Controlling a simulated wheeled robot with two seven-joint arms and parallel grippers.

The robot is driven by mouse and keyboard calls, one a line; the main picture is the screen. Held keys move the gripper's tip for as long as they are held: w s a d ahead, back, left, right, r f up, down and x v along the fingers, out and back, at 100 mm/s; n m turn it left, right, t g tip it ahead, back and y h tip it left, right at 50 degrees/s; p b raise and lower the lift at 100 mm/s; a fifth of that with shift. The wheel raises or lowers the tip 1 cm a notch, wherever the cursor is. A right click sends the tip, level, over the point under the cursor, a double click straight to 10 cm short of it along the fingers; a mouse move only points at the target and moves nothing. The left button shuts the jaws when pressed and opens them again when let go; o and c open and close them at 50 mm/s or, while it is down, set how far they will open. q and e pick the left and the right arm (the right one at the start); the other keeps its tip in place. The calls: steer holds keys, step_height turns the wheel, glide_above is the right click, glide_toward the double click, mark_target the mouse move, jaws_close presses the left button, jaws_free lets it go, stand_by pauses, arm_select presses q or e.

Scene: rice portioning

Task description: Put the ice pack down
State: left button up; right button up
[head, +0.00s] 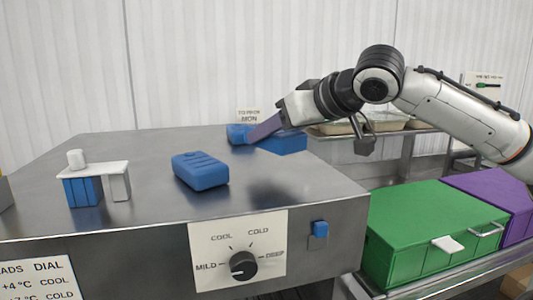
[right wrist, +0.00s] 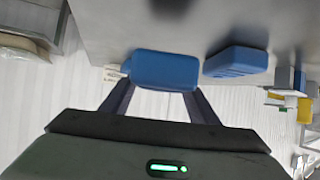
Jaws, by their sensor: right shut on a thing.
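My right gripper (head: 262,131) reaches in from the right over the back of the steel counter (head: 145,235), shut on a blue ice pack (head: 285,144). A dark finger crosses in front of the pack and hides its middle. In the right wrist view the held ice pack (right wrist: 165,70) lies across between the two fingertips. I cannot tell whether it touches the counter. A second blue ice pack (head: 200,170) lies on the middle of the counter, apart from the gripper; it also shows in the right wrist view (right wrist: 237,62). My left gripper is not in view.
A small blue and white stand (head: 95,170) with a white cylinder is at the counter's left. A dial panel (head: 240,245) is on the front. A green box (head: 425,230) and a purple box (head: 500,200) stand lower right.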

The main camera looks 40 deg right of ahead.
mark_target(274, 171)
steer(key=shift+w+f+b, duration=0.1)
steer(key=shift+f+b, duration=1.45)
steer(key=shift+f, duration=0.75)
steer(key=shift+f, duration=0.2)
steer(key=o, duration=1.3)
